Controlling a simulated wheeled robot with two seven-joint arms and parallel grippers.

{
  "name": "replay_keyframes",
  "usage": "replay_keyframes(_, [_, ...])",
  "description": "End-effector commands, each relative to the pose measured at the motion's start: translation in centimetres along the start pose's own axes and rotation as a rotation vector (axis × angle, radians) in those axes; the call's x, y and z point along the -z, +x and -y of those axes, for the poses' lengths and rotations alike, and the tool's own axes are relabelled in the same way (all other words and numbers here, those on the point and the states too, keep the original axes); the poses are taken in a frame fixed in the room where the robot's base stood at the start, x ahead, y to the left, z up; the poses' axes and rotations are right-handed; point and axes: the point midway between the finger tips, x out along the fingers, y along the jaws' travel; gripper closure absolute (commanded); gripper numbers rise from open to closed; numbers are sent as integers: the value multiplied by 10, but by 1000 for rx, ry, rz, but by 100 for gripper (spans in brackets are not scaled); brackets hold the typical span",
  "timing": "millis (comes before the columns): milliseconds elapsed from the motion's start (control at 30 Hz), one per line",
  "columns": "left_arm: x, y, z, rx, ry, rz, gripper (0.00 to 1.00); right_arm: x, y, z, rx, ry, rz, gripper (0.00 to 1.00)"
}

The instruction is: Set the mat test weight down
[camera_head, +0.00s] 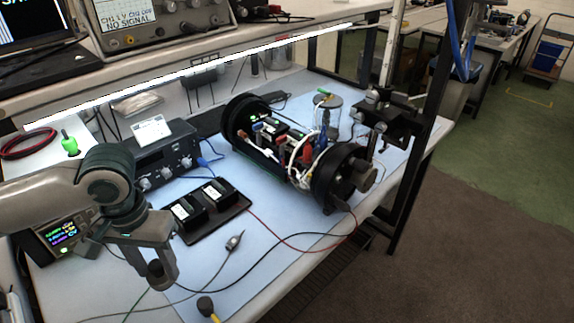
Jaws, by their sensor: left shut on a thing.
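My left gripper (152,266) comes in from the left and hangs over the front left of the bench, fingers pointing down. It is shut on a small dark rounded piece, the mat test weight (159,275), mostly hidden by the fingers. I cannot tell whether it touches the blue mat (257,267) or hangs just above it. My right gripper is not in view.
A black tray with two dark modules (208,207) lies just right of the gripper, near a bench instrument (160,158). The opened cylinder (243,118) lies further back. A metal probe (234,241) and loose cables cross the mat. A yellow-and-black tool (207,307) lies in front.

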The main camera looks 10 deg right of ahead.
Motion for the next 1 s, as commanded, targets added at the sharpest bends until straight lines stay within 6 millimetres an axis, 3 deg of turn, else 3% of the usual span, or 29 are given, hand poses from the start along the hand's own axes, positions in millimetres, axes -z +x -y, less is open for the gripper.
replay_keyframes(300, [45, -19, -53, 0, 539, -5, 94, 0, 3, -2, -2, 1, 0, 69])
replay_keyframes(500, [64, -30, -84, -3, 839, -2, 94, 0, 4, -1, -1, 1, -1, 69])
replay_keyframes(700, [72, -36, -99, -5, 997, 1, 94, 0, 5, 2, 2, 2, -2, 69])
replay_keyframes(1000, [73, -38, -102, -6, 1025, 2, 94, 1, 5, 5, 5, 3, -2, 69])
